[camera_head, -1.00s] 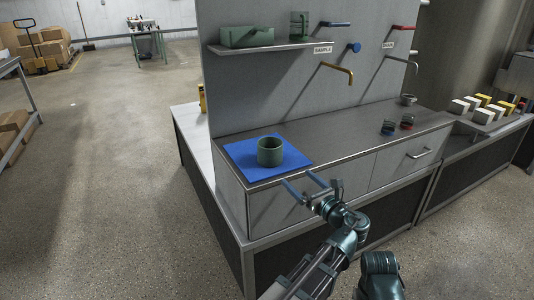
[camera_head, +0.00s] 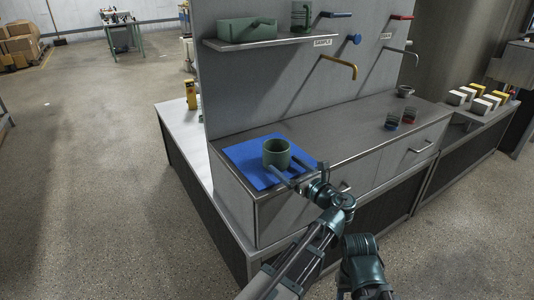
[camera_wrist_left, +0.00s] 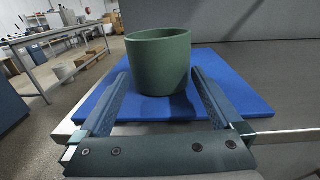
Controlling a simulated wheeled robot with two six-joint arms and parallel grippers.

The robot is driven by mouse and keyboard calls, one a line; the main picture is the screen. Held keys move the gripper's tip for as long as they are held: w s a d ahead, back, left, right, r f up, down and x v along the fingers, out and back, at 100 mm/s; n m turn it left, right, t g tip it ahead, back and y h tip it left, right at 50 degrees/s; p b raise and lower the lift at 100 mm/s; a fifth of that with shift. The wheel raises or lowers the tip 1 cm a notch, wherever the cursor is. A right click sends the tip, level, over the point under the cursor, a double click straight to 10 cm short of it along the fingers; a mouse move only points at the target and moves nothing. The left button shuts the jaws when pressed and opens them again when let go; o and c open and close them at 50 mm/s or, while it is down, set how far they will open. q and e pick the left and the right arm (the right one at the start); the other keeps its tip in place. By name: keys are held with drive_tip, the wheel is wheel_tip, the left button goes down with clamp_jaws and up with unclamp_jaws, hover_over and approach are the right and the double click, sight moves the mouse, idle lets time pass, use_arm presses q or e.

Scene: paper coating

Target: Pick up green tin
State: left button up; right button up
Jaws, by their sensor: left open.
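The green tin (camera_head: 276,152), an open-topped round cup, stands upright on a blue mat (camera_head: 245,161) at the counter's near left corner. In the left wrist view the tin (camera_wrist_left: 159,62) stands straight ahead on the mat (camera_wrist_left: 232,92). My left gripper (camera_head: 285,166) is open at the tin's near side. In the wrist view its two fingers (camera_wrist_left: 161,78) point at the tin, one to each side of its lower part, with gaps beside the wall. How far they reach past the near wall is hard to tell. My right gripper is not in view.
A back panel (camera_head: 265,90) rises behind the counter (camera_head: 340,132), with a shelf (camera_head: 255,43) bearing a green box (camera_head: 246,29) and a green container (camera_head: 301,16). Pipes and hooks stick out to the right.

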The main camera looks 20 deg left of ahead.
use_arm(q)
drive_tip(key=shift+w+a, duration=0.3)
drive_tip(key=shift+a, duration=0.1)
drive_tip(key=shift+d, duration=0.1)
drive_tip(key=shift+c, duration=0.6)
drive_tip(key=c, duration=1.1)
drive_tip(key=shift+o, duration=0.2)
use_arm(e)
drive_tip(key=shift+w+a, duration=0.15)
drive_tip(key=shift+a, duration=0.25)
use_arm(q)
drive_tip(key=shift+r, duration=0.1)
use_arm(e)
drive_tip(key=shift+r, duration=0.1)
